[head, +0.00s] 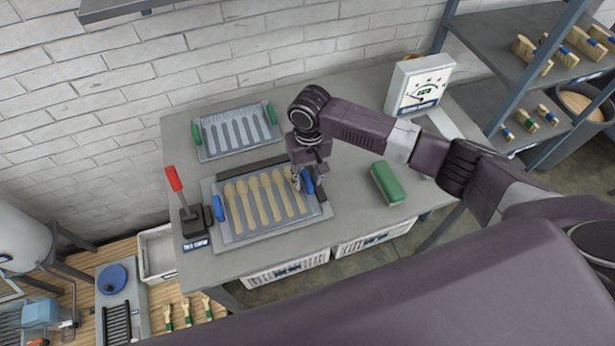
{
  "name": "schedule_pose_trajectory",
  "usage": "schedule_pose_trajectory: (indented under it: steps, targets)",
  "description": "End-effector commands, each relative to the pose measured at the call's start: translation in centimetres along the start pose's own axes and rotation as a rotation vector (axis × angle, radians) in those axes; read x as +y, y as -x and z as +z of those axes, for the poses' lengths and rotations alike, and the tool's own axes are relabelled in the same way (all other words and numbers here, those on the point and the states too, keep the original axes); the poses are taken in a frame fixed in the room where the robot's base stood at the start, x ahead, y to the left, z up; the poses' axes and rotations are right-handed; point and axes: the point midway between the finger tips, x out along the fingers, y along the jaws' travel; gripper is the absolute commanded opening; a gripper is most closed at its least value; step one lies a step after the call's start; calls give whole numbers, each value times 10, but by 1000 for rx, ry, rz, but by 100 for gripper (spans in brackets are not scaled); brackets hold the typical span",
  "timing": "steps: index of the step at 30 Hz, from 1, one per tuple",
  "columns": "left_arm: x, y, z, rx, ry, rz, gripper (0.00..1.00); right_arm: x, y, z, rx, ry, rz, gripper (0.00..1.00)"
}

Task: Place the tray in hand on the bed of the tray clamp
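The tray (236,233) is grey with blue handles at its left and right ends, and several wooden spoons (262,203) lie side by side in it. My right gripper (307,184) reaches down at the tray's right end, with its fingers around the right blue handle. The tray clamp has an upright red lever (174,179) on a dark block at the left. Its grey bed (322,213) shows as a rim around the tray. The tray is over the bed and looks level; I cannot tell whether it touches. My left gripper is not in view.
A second slotted tray with green handles (237,131) lies behind. A green block (387,182) and a white dial gauge (417,86) stand on the grey table (350,215) to the right. The wall closes the back.

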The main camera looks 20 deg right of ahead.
Motion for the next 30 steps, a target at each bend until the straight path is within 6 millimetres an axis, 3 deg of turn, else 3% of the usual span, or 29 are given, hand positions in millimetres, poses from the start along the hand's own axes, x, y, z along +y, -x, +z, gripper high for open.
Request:
schedule_pose_trajectory:
  steps: [10, 24, 30]
  targets:
    - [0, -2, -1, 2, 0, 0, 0, 0, 12, -1, 3, 0, -2, 30]
    - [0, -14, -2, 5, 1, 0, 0, 0, 103, -1, 3, 0, -2, 30]
    - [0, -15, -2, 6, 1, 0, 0, 0, 120, 0, 0, -1, 0, 30]
